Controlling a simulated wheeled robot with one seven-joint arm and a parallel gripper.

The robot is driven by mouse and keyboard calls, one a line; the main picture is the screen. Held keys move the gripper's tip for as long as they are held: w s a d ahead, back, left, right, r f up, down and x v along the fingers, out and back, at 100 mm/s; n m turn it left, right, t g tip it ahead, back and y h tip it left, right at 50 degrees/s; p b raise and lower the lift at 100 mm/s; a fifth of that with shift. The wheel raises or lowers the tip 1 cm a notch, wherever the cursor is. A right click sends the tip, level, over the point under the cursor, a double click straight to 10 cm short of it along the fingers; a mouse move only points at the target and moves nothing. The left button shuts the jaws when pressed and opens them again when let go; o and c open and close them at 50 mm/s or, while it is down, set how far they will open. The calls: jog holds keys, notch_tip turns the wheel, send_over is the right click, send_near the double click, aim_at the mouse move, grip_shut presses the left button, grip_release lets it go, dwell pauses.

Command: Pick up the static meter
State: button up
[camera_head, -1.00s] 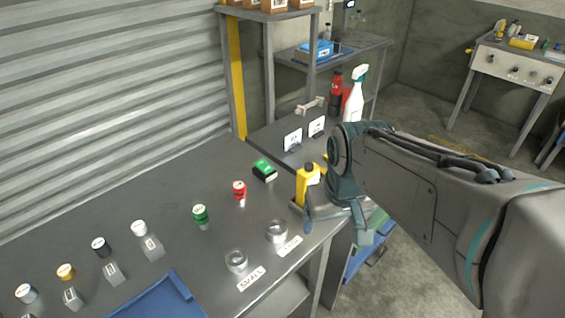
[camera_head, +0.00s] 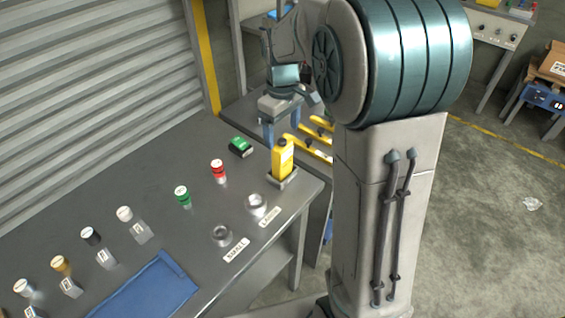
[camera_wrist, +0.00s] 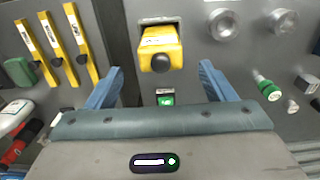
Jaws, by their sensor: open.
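A yellow device with a dark round top, apparently the static meter (camera_head: 283,158), stands upright in a small holder at the right corner of the grey bench (camera_head: 200,155). It also shows in the wrist view (camera_wrist: 160,45), with a pale label, ahead of my fingers. My gripper (camera_head: 284,128) is open and empty, above and behind the yellow device in the head view. In the wrist view its two fingers (camera_wrist: 160,78) are spread wide, with the yellow device beyond the tips and not between them.
A green box (camera_head: 241,146) lies left of the yellow device. Two metal rings (camera_head: 256,205) sit near the front edge by labels. Several yellow bars (camera_wrist: 60,45) lie at left in the wrist view. A blue mat (camera_head: 150,290) lies in front.

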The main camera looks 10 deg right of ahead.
aim_at(282, 154)
notch_tip(282, 154, down, 9)
jog(key=shift+p, duration=0.8)
jog(key=c, duration=1.2)
